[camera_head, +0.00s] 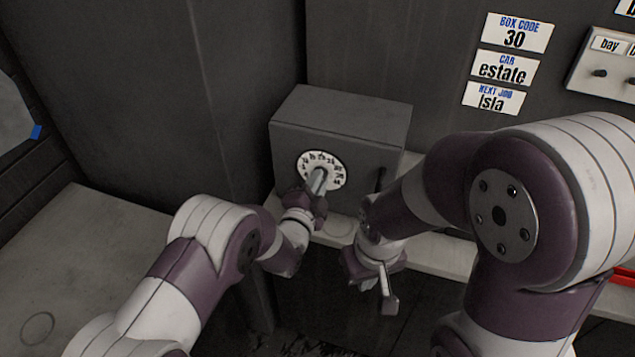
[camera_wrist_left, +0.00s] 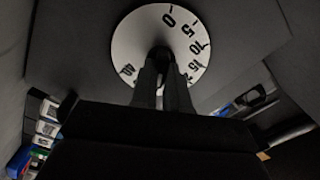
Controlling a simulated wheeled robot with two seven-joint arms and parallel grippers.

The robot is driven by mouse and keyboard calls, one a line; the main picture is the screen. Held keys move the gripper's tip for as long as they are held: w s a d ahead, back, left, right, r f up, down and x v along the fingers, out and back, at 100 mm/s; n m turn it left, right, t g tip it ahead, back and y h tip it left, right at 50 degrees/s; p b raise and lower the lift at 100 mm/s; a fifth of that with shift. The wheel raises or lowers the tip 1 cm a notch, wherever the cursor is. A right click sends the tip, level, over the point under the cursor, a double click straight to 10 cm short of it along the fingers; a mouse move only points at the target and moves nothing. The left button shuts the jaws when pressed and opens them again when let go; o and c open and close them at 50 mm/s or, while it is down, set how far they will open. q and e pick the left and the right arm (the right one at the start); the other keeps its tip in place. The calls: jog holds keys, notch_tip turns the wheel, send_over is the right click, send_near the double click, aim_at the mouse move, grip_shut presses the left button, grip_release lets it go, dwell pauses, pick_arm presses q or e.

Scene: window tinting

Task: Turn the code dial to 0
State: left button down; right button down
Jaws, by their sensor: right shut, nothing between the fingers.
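The code dial (camera_head: 334,160) is a white numbered disc on the front of a grey box (camera_head: 345,115). My left gripper (camera_head: 318,181) is at the dial's centre, its fingers close together on the knob, which they mostly hide. In the left wrist view the dial (camera_wrist_left: 140,42) shows 0 near the top, with 5, 10 and 15 running down its right side. My left gripper's fingers (camera_wrist_left: 164,68) cover the dial's lower middle there. My right gripper (camera_head: 389,300) is shut and empty, below and to the right of the box.
A dark handle (camera_head: 380,179) is on the box front, right of the dial. The box stands on a pale ledge (camera_head: 440,258). A wall label (camera_head: 515,33) reads box code 30, with estate and Isla labels below it. A switch panel (camera_head: 605,68) is at far right.

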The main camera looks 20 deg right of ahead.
pick_arm(q)
jog(key=shift+f, duration=0.1)
jog(key=shift+w+a+f+n+b, duration=0.1)
jog(key=shift+n+b, duration=4.6)
jog(key=shift+n, duration=1.25)
jog(key=shift+w+a+f+n+b, duration=0.1)
jog(key=shift+a+n+b, duration=0.05)
jog(key=shift+n+b, duration=5.2)
jog(key=shift+w+a+f+n+b, duration=0.1)
jog(key=shift+n+b, duration=3.95)
jog(key=shift+n, duration=2.55)
